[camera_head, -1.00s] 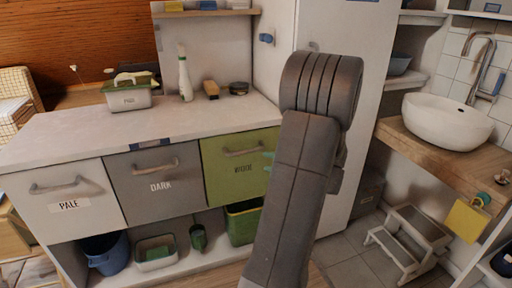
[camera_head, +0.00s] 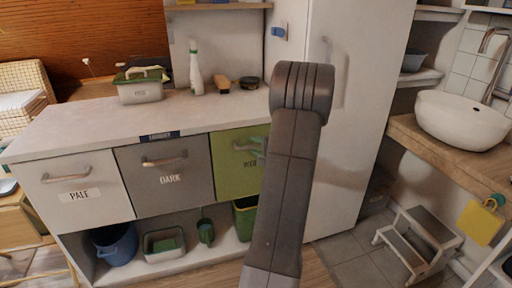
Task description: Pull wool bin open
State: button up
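The wool bin (camera_head: 227,181) is the green front at the right end of the row under the counter. Its label is partly covered, and its front looks flush with the dark bin beside it. Its grey bar handle (camera_head: 240,147) runs across the upper part. Teal fingertips of my gripper (camera_head: 259,148) show at the handle's right end, overlapping it in the picture. The rest of my gripper is hidden behind my grey arm. I cannot tell whether the fingers touch the handle or are closed.
The dark bin (camera_head: 165,188) and pale bin (camera_head: 78,201) are shut to the left. A white tall cabinet (camera_head: 362,100) stands right of the counter. A step stool (camera_head: 420,238) is on the floor at right. The shelf below holds a blue bucket (camera_head: 115,246) and a green box (camera_head: 243,218).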

grip_shut()
dwell(0.3)
jog(key=s+d+b, duration=0.4)
jog(key=s, duration=0.8)
jog(key=s+d+b, duration=0.3)
jog(key=s+b, duration=0.2)
jog(key=s, duration=0.7)
jog(key=shift+d, duration=0.35)
grip_release()
